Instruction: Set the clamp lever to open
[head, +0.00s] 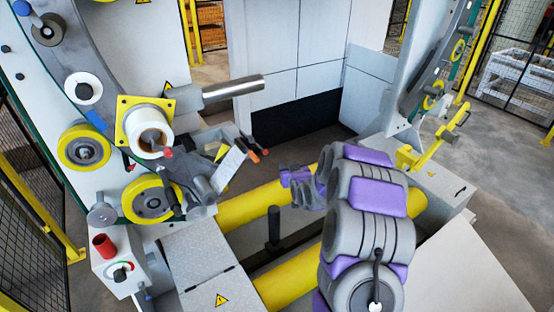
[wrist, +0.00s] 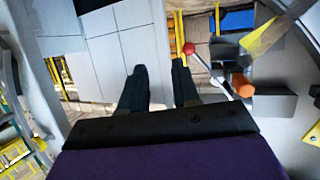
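A lever with a red ball knob (wrist: 189,48) and a thin pale rod shows in the wrist view, just right of my right fingertip and apart from it in the picture. An orange cylindrical knob (wrist: 242,85) is on a dark bracket further right. I cannot tell for certain which is the clamp lever. My gripper (wrist: 158,75) is open and empty, its two dark fingers apart. In the head view it is right of the assembly, fingertips unclear.
A metal shaft (head: 234,88) sticks out above the clamp assembly. Yellow rollers (head: 290,282) lie below my arm. A control box with a red button (head: 103,243) stands at lower left. Yellow wheels (head: 84,147) line the machine's ring. Pale panels (head: 300,60) stand behind.

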